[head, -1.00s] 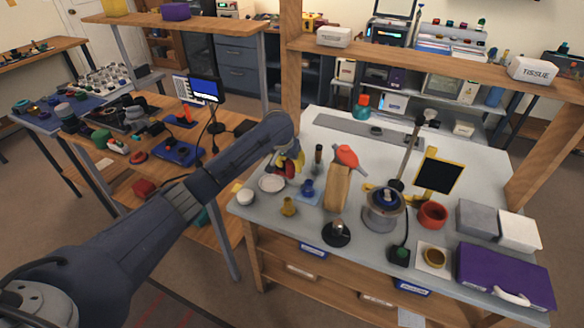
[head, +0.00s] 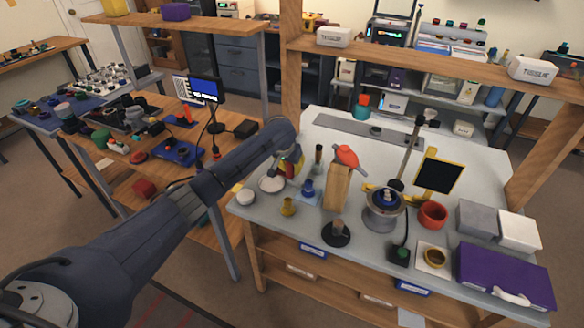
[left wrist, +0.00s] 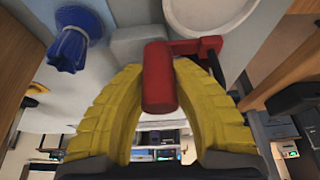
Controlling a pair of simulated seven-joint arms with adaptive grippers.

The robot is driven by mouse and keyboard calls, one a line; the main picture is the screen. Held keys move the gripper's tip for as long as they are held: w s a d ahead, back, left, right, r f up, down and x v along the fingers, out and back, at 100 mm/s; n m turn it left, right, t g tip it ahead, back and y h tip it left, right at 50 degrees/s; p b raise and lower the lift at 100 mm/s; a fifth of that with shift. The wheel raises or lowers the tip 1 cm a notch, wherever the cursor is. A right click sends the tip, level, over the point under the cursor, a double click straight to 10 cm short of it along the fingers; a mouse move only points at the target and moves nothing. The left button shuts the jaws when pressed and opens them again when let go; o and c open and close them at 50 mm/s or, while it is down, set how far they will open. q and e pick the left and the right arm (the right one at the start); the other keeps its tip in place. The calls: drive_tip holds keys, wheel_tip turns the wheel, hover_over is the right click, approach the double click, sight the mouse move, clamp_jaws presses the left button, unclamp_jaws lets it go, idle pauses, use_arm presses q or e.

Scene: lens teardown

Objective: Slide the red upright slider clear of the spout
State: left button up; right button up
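The red upright slider (left wrist: 160,78) is a rounded red post in the left wrist view, with a red bracket (left wrist: 198,46) beside it. My left gripper (left wrist: 160,72) has its two yellow fingers on either side of the post, their tips against it. In the head view my left gripper (head: 293,164) is at the left back part of the white table, and only a little red of the slider shows beside it. A grey block (left wrist: 137,42) lies just behind the post; I cannot tell whether it is the spout. My right gripper is not in view.
A white dish (head: 271,184) stands close in front of my left gripper.

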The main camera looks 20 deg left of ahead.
use_arm(q)
clamp_jaws()
drive_tip(key=d, duration=0.3)
drive_tip(key=shift+s+d, duration=0.25)
drive_tip(key=shift+d, duration=0.05)
drive_tip(key=o, duration=0.7)
unclamp_jaws()
drive_tip(key=shift+r, duration=0.1)
drive_tip(key=v, duration=1.1)
drive_tip(key=shift+s+r, duration=0.2)
drive_tip(key=shift+r, duration=0.15)
